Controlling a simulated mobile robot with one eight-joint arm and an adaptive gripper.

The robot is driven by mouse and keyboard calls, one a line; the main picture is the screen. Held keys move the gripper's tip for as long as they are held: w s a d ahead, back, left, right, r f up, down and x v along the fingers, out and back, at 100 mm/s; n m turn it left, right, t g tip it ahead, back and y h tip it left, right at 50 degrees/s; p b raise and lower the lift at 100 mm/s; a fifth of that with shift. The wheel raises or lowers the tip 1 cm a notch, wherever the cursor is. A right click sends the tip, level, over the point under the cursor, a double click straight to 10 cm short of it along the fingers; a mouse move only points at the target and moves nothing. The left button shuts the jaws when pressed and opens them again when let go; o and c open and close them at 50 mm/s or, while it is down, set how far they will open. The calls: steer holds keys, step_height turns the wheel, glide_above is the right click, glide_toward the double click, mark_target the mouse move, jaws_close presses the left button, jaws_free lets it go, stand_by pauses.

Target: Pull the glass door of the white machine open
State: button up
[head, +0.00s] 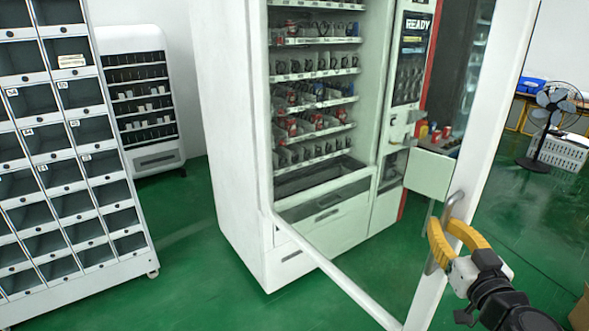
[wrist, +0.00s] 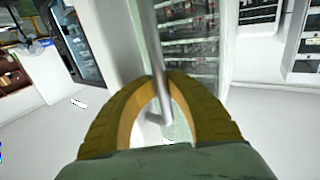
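The white machine (head: 228,130) stands in the middle of the head view, with shelves of small goods inside. Its glass door, with a white frame (head: 493,130), stands swung out from the cabinet, hinged on the machine's left side. The shelves show through the door's clear pane. A silver handle (head: 455,200) is on the door's free edge; it also shows in the wrist view (wrist: 153,40). My gripper (head: 450,222) has its yellow fingers closed around the handle; in the wrist view its fingertips (wrist: 166,78) meet at the bar. Exact contact is partly hidden.
A white locker rack (head: 75,150) stands at the left, with a smaller vending cabinet (head: 130,45) behind it. A black fan (head: 555,105) and white crate (head: 563,152) stand at the right rear. Green floor is clear between the rack and machine.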

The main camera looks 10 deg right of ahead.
mark_target(451, 199)
steer(key=o, duration=0.4)
steer(key=shift+s+d, duration=0.1)
steer(key=shift+s, duration=0.1)
steer(key=shift+c, duration=0.2)
steer(key=shift+w, duration=0.1)
step_height(451, 199, up, 9)
steer(key=shift+r, duration=0.55)
steer(key=shift+f, duration=0.1)
